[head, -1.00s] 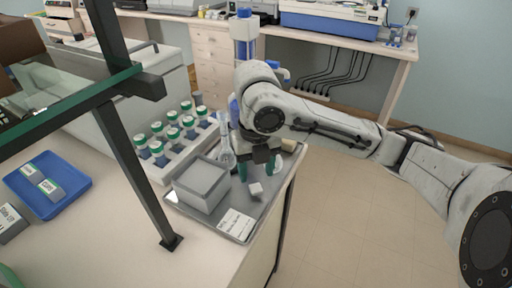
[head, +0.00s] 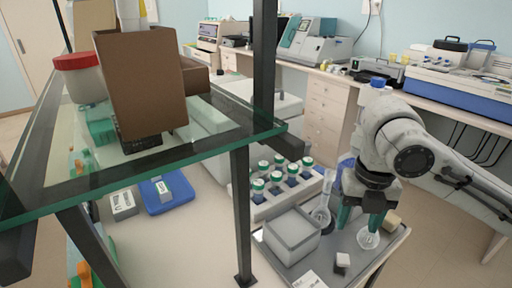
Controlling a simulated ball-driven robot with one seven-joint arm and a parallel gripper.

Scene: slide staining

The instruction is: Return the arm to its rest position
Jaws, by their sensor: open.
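My gripper (head: 361,217) is at the end of my arm on the right of the head view. Its two green-tipped fingers point down and stand apart, with nothing visible held between them. It is over the back right part of a grey metal tray (head: 385,258). A small clear glass vessel (head: 368,238) shows just below the right fingertip; I cannot tell whether they touch. A small white-topped block (head: 343,260) lies on the tray in front of the gripper. My arm reaches in from the right edge.
A light grey box (head: 292,236) and a glass flask (head: 322,212) stand left of the gripper. A rack of green-capped bottles (head: 265,207) is behind them. A glass shelf (head: 215,147) on dark posts, carrying a brown box (head: 142,85), fills the left. Open floor shows at lower right.

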